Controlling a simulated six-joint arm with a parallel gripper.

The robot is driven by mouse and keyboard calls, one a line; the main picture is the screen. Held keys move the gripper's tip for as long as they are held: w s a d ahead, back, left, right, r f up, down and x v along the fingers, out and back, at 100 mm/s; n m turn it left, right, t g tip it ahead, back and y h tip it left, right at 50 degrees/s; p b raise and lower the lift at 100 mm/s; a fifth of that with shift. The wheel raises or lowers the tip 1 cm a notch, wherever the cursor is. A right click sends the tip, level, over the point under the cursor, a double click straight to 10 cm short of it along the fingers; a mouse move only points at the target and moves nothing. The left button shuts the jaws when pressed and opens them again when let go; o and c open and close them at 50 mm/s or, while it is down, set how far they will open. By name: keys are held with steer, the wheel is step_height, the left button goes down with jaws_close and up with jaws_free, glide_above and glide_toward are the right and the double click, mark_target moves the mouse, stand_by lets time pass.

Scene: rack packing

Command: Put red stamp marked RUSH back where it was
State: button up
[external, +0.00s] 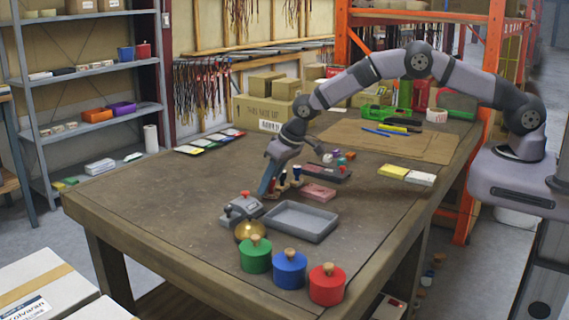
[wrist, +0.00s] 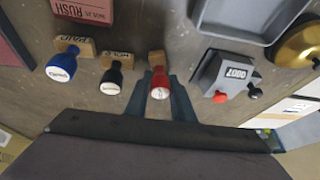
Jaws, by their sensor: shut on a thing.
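The red stamp (wrist: 159,84) has a red knob handle and a wooden base, and it is between my fingers in the wrist view. My gripper (wrist: 160,82) is shut on its handle; it also shows in the external view (external: 267,186), low over the table. I cannot tell whether the stamp's base touches the table. A black stamp (wrist: 112,75) and a blue stamp (wrist: 62,66) stand in a row to its left in the wrist view. A red pad marked RUSH (wrist: 84,8) lies beyond this row; it also shows in the external view (external: 318,192).
A grey numbering machine (wrist: 224,75) stands close to the right of my fingers in the wrist view. A grey tray (external: 292,236) and a brass dome (external: 250,231) are nearby. Green, blue and red pots (external: 326,285) line the front edge.

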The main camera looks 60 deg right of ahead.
steer(key=shift+f, duration=0.2)
steer(key=o, duration=0.8)
steer(key=shift+o, duration=0.2)
steer(key=shift+r, duration=0.1)
steer(key=shift+s+r, duration=0.1)
steer(key=shift+r, duration=0.45)
steer(key=b+v, duration=0.2)
steer(key=v, duration=0.9)
steer(key=shift+s+r, duration=0.1)
